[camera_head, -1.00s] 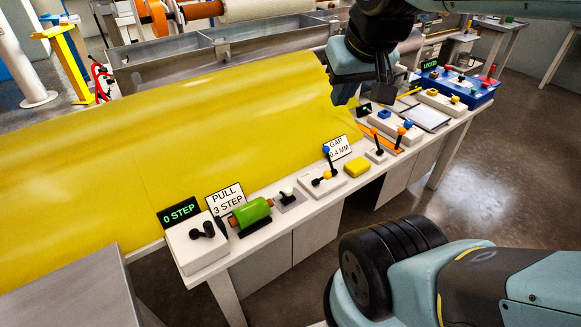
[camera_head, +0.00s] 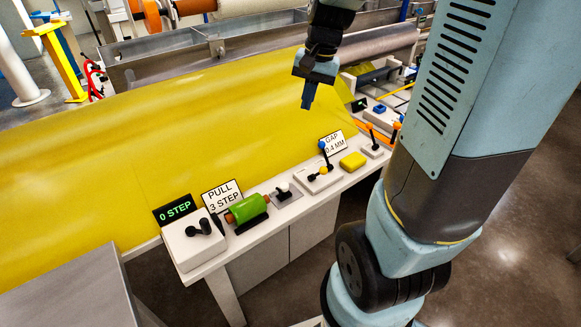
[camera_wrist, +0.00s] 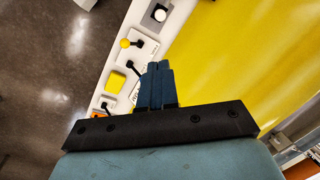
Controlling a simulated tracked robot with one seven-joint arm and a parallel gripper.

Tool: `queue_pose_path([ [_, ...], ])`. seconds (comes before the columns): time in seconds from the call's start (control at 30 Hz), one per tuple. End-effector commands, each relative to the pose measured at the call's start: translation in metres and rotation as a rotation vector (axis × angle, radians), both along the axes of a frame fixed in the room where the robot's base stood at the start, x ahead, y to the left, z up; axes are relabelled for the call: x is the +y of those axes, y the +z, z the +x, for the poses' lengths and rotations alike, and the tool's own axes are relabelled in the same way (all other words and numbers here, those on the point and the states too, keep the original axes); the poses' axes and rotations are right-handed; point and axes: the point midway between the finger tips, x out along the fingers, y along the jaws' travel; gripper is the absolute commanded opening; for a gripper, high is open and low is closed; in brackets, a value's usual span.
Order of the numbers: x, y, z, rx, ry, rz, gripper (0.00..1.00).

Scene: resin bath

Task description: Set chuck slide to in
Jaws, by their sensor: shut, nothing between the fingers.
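No control in view is labelled as the chuck slide, and I cannot tell which one it is. A bench (camera_head: 318,203) carries several controls. A small slide-like fitting with a pale knob (camera_head: 283,190) sits beside a green roller (camera_head: 247,208); the knob also shows in the wrist view (camera_wrist: 159,14). My gripper (camera_head: 308,103) is shut and empty, pointing down above the yellow sheet, behind the bench controls. In the wrist view its fingers (camera_wrist: 157,68) are together, beside the row of controls. My arm hides the right end of the bench.
A yellow sheet (camera_head: 190,140) spreads behind the bench. Signs read 0 STEP, PULL 3 STEP and GAP 0.4 MM.

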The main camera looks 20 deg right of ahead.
Motion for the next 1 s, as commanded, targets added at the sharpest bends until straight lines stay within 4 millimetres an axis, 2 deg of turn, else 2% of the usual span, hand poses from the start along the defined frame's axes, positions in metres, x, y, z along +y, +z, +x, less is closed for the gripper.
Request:
queue_pose_path([
  [0.3, -0.017, -0.074, 0.046, 0.181, -0.194, 0.069, 0.0],
  [0.6, -0.032, -0.147, 0.073, 0.331, -0.366, 0.106, 0.0],
  [0.77, -0.037, -0.171, 0.078, 0.377, -0.418, 0.115, 0.0],
  [1.0, -0.036, -0.187, 0.079, 0.395, -0.441, 0.116, 0.0],
])
